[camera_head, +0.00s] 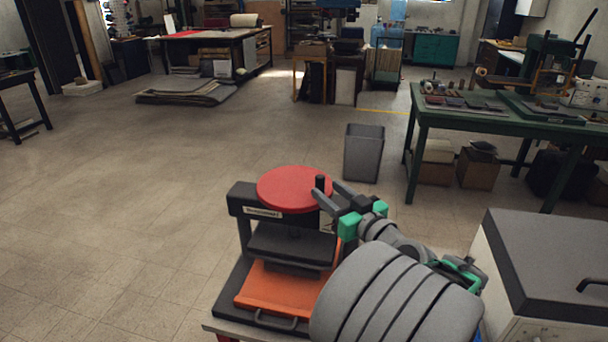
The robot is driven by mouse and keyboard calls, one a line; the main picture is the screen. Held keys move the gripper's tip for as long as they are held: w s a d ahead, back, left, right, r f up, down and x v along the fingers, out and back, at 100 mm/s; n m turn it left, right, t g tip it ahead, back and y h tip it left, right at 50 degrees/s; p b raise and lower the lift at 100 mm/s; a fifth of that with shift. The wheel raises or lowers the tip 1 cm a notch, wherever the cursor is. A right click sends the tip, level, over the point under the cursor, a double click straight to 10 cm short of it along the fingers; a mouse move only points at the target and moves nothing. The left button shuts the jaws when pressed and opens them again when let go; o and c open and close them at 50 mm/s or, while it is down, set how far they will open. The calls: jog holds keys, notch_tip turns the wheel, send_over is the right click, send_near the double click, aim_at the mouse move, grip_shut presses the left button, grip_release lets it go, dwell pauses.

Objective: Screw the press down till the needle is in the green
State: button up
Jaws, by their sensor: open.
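The press (245,230) stands in front of me, with a black frame, a red round handwheel (290,189) on top and an orange plate (285,290) at its base. A short black knob (320,183) stands upright at the wheel's right edge. My gripper (325,191) is open at that edge, its dark fingers pointing left and lying about the knob. I cannot tell whether they touch it. A dark upper plate hangs above the orange one with a gap between. No gauge needle or green zone can be made out from here.
A light cabinet with a dark lid (555,255) stands close on the right. A grey bin (364,152) stands behind the press. A green workbench (480,115) with tools is at the back right. The floor to the left is clear.

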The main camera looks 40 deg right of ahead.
aim_at(313, 179)
jog(key=w, duration=0.2)
jog(key=w+p, duration=0.1)
jog(key=w, duration=0.1)
jog(key=w+d, duration=0.1)
jog(key=w, duration=0.2)
jog(key=shift+w+p, duration=0.1)
jog(key=shift+p, duration=0.25)
jog(key=shift+a, duration=0.1)
jog(key=shift+c, duration=0.3)
grip_shut()
dwell(0.5)
